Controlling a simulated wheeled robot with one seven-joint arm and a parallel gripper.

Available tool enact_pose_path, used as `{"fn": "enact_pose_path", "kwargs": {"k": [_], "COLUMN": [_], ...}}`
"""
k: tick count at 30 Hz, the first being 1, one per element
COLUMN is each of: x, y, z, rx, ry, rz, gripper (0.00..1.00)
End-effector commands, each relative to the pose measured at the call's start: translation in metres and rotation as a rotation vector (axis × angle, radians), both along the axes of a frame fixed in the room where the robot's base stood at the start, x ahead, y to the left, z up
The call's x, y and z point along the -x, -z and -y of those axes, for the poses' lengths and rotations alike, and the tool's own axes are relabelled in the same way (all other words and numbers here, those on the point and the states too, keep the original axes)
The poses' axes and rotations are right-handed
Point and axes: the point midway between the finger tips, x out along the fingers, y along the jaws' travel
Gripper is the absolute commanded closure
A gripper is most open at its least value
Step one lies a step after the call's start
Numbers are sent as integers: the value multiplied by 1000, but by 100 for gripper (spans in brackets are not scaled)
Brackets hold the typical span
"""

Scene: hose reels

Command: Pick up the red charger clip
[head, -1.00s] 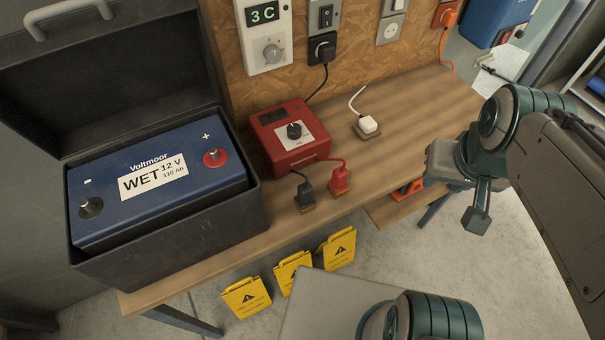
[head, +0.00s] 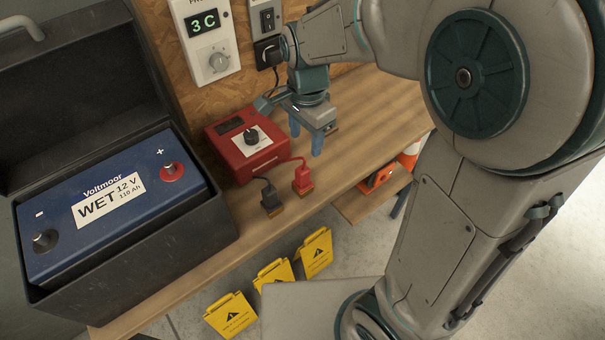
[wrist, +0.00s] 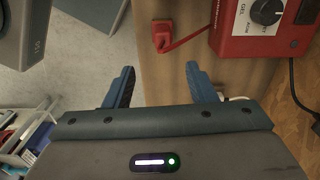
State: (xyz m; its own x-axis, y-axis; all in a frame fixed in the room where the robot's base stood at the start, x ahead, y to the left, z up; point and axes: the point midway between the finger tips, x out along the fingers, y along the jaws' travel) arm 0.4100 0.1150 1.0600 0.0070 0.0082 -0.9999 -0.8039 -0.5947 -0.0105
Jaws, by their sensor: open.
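The red charger clip (head: 302,178) stands on the wooden bench near its front edge, in front of the red charger (head: 245,146), joined to it by a red cable. In the wrist view the red clip (wrist: 162,34) is at the top, beyond my fingertips. My gripper (head: 306,140) is above the bench, to the right of the charger and behind the clip, with its fingers pointing down. In the wrist view my gripper (wrist: 160,82) is open, with nothing between its two blue fingers. A black clip (head: 269,196) stands just left of the red one.
A blue battery (head: 110,205) sits in an open black box on the left. A wall panel (head: 207,40) reads 3 C. An orange thing (head: 378,176) is on a lower shelf. Bare bench (head: 385,110) lies to the right.

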Motion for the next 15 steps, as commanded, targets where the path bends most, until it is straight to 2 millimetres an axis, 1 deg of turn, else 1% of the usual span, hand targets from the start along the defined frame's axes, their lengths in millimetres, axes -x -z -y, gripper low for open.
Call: {"fn": "enact_pose_path", "kwargs": {"k": [1, 5, 12, 15], "x": [-2, -4, -3, -4], "y": [4, 17, 64, 79], "z": [-4, -6, -5, -5], "rx": [6, 12, 12, 10], "ry": [18, 43, 45, 44], "rz": [-5, -11, -14, -11], "gripper": [49, 49, 49, 49]}}
